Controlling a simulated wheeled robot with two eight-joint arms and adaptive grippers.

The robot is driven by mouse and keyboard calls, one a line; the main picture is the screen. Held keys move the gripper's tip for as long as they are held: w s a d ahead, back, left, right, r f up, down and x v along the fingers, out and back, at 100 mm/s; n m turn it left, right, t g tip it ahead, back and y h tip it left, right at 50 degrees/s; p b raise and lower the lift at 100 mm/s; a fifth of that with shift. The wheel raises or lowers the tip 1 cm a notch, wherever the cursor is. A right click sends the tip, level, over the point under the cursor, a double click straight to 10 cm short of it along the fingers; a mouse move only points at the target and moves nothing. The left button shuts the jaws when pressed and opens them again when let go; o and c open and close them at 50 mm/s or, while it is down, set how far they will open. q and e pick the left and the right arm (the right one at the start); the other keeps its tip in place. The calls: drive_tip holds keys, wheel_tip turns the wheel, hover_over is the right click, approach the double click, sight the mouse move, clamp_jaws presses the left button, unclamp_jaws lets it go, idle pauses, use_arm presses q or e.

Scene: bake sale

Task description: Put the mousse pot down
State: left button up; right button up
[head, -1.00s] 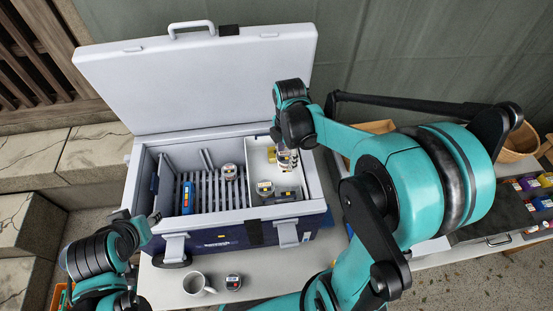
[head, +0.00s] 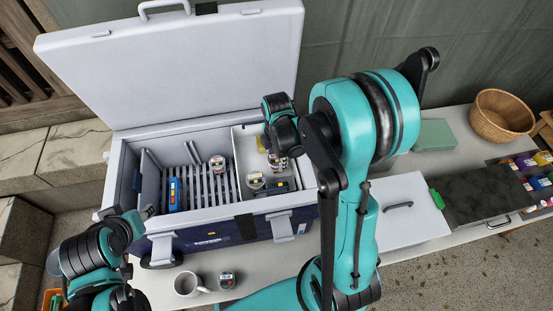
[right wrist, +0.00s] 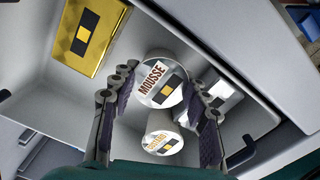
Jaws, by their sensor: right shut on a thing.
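The mousse pot (right wrist: 160,82), round with a white lid lettered MOUSSE and a black and yellow label, is between my right gripper's fingertips (right wrist: 160,88). In the head view the pot (head: 277,163) is partly hidden under my right gripper (head: 277,151), inside the box's white right-hand compartment (head: 239,160). I cannot tell whether it touches the floor. A similar pot (right wrist: 162,142) stands close by in the compartment; it also shows in the head view (head: 255,182). My left gripper (head: 147,213) is at the box's front left corner, its jaws unclear.
A gold box (right wrist: 88,38) lies in the same compartment, with a dark item (head: 278,188) near its front. The left compartment holds a pot (head: 218,162) and a blue pack (head: 175,194) on a slatted rack. A mug (head: 187,285) and another pot (head: 227,281) stand in front.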

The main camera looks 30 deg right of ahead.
drive_tip(key=o, duration=0.8)
drive_tip(key=shift+f, duration=0.15)
drive_tip(key=o, duration=0.4)
drive_tip(key=shift+r, duration=0.2)
